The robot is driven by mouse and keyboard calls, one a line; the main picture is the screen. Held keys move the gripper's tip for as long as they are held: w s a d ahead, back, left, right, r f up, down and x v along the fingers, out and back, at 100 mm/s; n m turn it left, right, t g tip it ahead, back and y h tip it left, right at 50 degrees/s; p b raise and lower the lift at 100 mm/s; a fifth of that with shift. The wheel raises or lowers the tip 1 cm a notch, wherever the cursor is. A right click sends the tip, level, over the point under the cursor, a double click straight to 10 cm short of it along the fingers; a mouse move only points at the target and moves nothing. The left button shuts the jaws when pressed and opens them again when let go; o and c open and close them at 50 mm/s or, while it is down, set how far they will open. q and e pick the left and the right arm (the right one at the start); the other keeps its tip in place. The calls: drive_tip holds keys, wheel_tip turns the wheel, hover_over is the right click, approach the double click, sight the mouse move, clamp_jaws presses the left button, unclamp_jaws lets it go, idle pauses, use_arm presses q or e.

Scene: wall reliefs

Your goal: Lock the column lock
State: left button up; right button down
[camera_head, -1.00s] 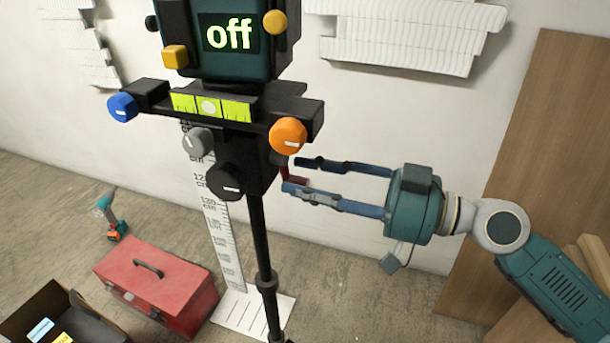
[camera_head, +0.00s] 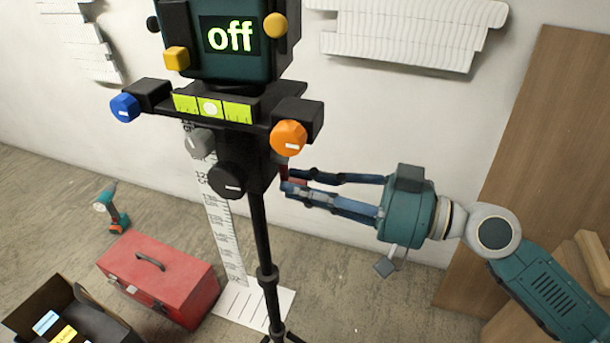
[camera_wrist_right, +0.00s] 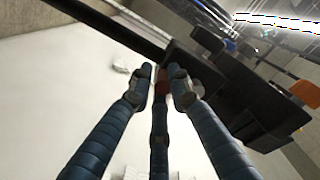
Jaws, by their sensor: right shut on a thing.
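The column lock, a small dark red piece (camera_head: 295,176), sits on the right side of the black tripod column head, below the orange knob (camera_head: 288,138). It is mostly hidden by my fingers. My right gripper (camera_head: 288,182) comes in from the right and is shut on it. In the right wrist view, the red piece (camera_wrist_right: 162,87) shows between the fingertips (camera_wrist_right: 163,76), in front of the black column head. My left gripper is not in view.
The device screen (camera_head: 231,35) reads "off". Grey (camera_head: 199,143), black (camera_head: 228,181) and blue (camera_head: 124,108) knobs are close by. A red toolbox (camera_head: 160,277), a drill (camera_head: 112,208) and an open box (camera_head: 95,325) are on the floor. A wooden board (camera_head: 545,120) leans at right.

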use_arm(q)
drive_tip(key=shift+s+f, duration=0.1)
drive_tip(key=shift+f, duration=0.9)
use_arm(e)
drive_tip(key=shift+s+r+m, duration=0.2)
drive_tip(key=shift+r+m, duration=0.3)
drive_tip(key=shift+r, duration=0.05)
drive_tip(key=c, duration=1.7)
unclamp_jaws()
drive_tip(key=shift+s+a+f, duration=0.1)
drive_tip(key=shift+f, duration=0.1)
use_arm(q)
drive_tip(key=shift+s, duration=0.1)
use_arm(e)
drive_tip(key=shift+d+f, duration=0.1)
drive_tip(key=shift+d, duration=0.3)
drive_tip(key=v, duration=1.1)
drive_tip(key=shift+s+d, duration=0.1)
drive_tip(key=shift+s, duration=0.05)
